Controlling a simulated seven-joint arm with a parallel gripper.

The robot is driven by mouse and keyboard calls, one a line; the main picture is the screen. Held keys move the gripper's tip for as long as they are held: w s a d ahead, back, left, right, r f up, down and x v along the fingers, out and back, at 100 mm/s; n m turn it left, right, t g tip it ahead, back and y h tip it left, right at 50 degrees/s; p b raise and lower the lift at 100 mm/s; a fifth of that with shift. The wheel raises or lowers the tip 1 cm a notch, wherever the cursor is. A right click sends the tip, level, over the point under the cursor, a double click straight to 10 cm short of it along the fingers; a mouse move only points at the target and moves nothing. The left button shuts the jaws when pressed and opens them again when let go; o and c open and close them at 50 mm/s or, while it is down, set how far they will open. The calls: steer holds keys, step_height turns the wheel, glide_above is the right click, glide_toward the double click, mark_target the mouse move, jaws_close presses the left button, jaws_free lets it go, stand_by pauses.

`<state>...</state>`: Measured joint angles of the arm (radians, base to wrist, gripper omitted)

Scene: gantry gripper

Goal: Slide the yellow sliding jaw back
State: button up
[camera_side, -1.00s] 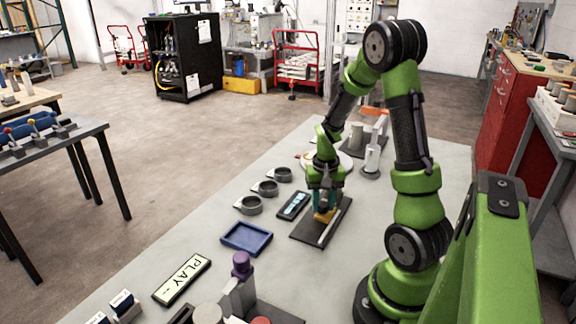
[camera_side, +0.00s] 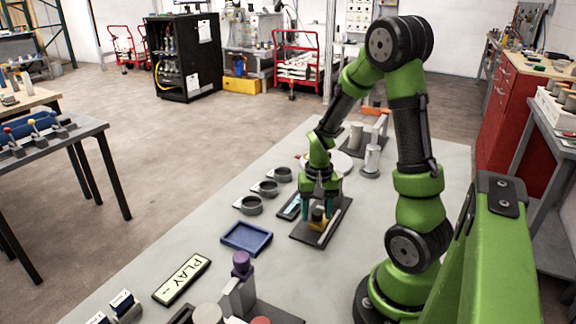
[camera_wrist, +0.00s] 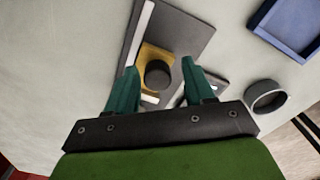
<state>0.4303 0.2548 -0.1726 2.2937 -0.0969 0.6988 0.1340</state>
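The yellow sliding jaw (camera_side: 319,226) sits on a dark base plate (camera_side: 301,235) with a pale strip along it. The jaw (camera_wrist: 149,57) carries a dark round knob (camera_wrist: 159,74), seen from above in the wrist view. My gripper (camera_side: 318,212) is down over the jaw, with its two teal fingers spread apart on either side of the knob. In the wrist view my gripper (camera_wrist: 159,66) shows a gap between each fingertip and the knob. The fingers partly hide the jaw in the side view.
A blue tray (camera_side: 247,238) and several grey ring holders (camera_side: 249,206) lie left of the base plate. A small dark device with a screen (camera_side: 290,207) lies close beside the plate. A PLAY sign (camera_side: 182,279) lies further forward. Bare table shows right of the plate.

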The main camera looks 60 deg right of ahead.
mark_target(317, 213)
steer(key=shift+o, duration=0.2)
steer(key=shift+d, duration=0.1)
steer(key=shift+r, duration=0.1)
steer(key=shift+r, duration=0.3)
step_height(317, 213, up, 16)
stand_by(0.8)
